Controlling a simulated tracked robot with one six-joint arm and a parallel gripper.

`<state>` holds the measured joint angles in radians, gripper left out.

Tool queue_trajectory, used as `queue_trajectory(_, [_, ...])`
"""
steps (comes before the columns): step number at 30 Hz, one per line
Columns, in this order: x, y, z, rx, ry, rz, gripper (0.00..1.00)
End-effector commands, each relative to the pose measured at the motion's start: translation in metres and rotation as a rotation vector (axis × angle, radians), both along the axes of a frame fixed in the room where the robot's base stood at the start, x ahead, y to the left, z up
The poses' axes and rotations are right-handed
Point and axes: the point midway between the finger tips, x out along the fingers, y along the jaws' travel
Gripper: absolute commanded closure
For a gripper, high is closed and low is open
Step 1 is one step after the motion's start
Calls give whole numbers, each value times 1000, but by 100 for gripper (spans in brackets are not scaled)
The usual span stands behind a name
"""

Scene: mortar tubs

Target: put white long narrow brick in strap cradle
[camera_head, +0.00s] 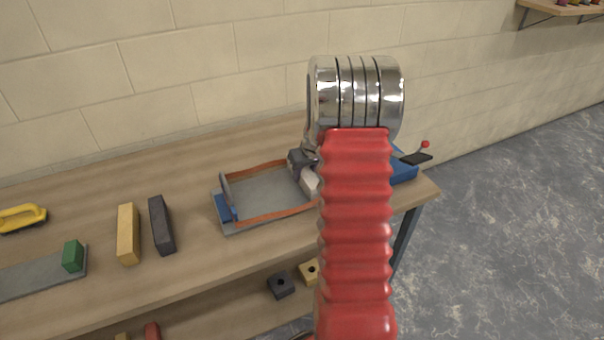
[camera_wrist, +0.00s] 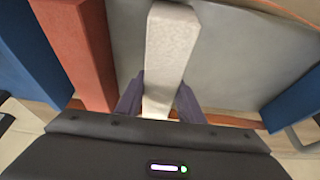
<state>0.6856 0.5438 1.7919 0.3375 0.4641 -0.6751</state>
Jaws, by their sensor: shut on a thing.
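The strap cradle is a grey plate (camera_head: 262,193) with orange straps along its long sides and a blue block (camera_head: 226,210) at its left end. My gripper (camera_head: 305,166) is over the cradle's right part, shut on the white long narrow brick (camera_head: 311,182).
Left of the cradle lie a dark brick (camera_head: 162,225) and a yellow brick (camera_head: 128,234). A green block (camera_head: 73,256) stands on a grey strip. A yellow-handled tool (camera_head: 22,217) lies far left. A blue part (camera_head: 404,172) shows right of my arm, which hides what lies between.

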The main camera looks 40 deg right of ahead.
Motion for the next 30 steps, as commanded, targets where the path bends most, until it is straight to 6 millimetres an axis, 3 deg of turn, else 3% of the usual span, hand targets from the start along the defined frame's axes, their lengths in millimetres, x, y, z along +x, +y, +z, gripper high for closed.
queue_trajectory(8, [1,0,-2,-2,-3,0,100])
queue_trajectory(9, [1,0,-2,-2,-3,0,64])
queue_trajectory(18, [1,0,-3,-1,-1,1,44])
queue_trajectory(30, [-2,1,1,1,1,1,44])
